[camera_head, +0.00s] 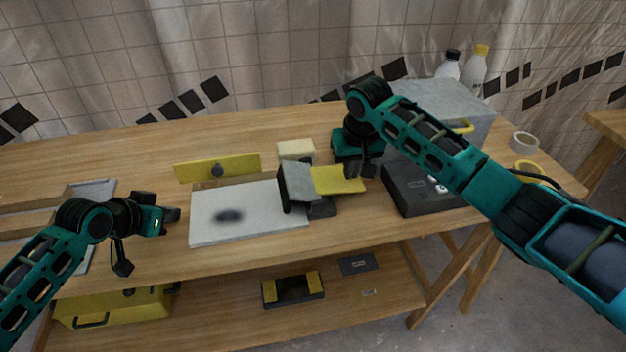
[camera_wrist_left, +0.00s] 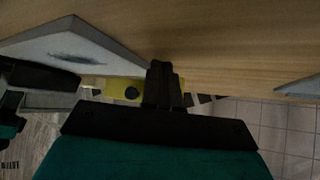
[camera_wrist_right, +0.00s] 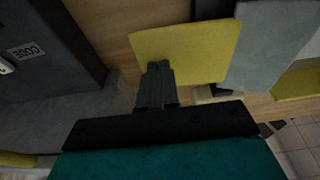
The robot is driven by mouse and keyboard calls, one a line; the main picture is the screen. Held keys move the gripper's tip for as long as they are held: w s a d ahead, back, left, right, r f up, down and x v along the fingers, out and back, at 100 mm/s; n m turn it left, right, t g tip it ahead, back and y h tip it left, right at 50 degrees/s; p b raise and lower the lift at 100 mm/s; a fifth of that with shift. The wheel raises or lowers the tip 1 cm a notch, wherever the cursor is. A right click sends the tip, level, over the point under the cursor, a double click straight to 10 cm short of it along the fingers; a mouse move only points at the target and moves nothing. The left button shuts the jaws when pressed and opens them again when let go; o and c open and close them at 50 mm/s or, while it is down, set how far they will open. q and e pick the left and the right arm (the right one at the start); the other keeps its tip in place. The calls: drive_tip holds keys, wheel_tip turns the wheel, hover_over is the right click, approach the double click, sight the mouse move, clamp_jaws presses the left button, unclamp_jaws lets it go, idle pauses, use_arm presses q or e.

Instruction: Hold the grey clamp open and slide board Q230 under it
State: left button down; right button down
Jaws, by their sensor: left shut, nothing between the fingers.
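A pale grey board with a dark smudge (camera_head: 235,205) lies flat on the bench; no Q230 label is readable. It also shows in the left wrist view (camera_wrist_left: 70,45). Its right edge meets the clamp area; I cannot tell whether any of it is under the clamp. The grey clamp (camera_head: 297,182) stands tilted, with a yellow lever plate (camera_head: 340,179) on its right. My right gripper (camera_head: 358,171) is at the yellow plate (camera_wrist_right: 185,50), its fingers together against or just over it. My left gripper (camera_head: 175,214) is shut and empty, just left of the board.
A yellow bar with a knob (camera_head: 217,167) stands behind the board. A pale block (camera_head: 296,150) is behind the clamp. A dark box (camera_head: 425,190) stands to the right. A grey tray (camera_head: 95,188) lies at far left. The bench front, between tray and board, is clear.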

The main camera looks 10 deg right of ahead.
use_arm(q)
drive_tip(key=shift+a, duration=0.8)
use_arm(e)
drive_tip(key=shift+s+f, duration=0.1)
drive_tip(key=shift+f, duration=0.1)
use_arm(q)
wheel_tip(320, 180, up, 8)
use_arm(e)
drive_tip(key=shift+w+v, duration=0.15)
drive_tip(key=shift+v, duration=0.45)
drive_tip(key=shift+w+v, duration=0.15)
drive_tip(key=shift+v, duration=0.45)
drive_tip(key=w+v, duration=0.1)
drive_tip(key=v, duration=0.6)
drive_tip(key=shift+w, duration=0.45)
drive_tip(key=shift+r, duration=0.1)
